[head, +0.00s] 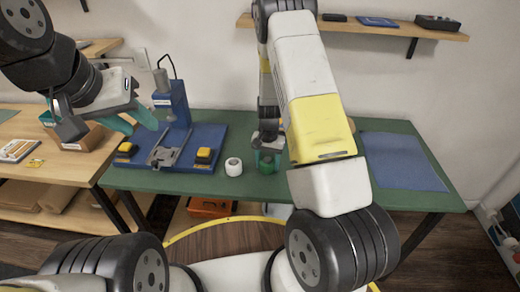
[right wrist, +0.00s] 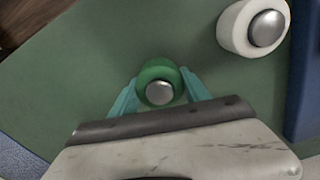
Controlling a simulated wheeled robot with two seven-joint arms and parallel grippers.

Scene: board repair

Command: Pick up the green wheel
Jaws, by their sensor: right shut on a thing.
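The green wheel (right wrist: 154,73), with a grey metal hub, is between the teal fingers of my right gripper (right wrist: 160,92) in the right wrist view. The fingers are shut on its sides. In the head view my right gripper (head: 266,150) points down at the green table, and my arm hides much of that spot. Whether the wheel touches the table I cannot tell. My left gripper (head: 132,122) is open and empty, raised at the left in front of the blue fixture.
A white wheel (head: 233,167) stands close to my right gripper; it also shows in the right wrist view (right wrist: 236,28). A blue fixture (head: 210,140) with yellow-topped blocks is on the left of the green table (head: 265,190). A blue mat (head: 400,162) lies at the right.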

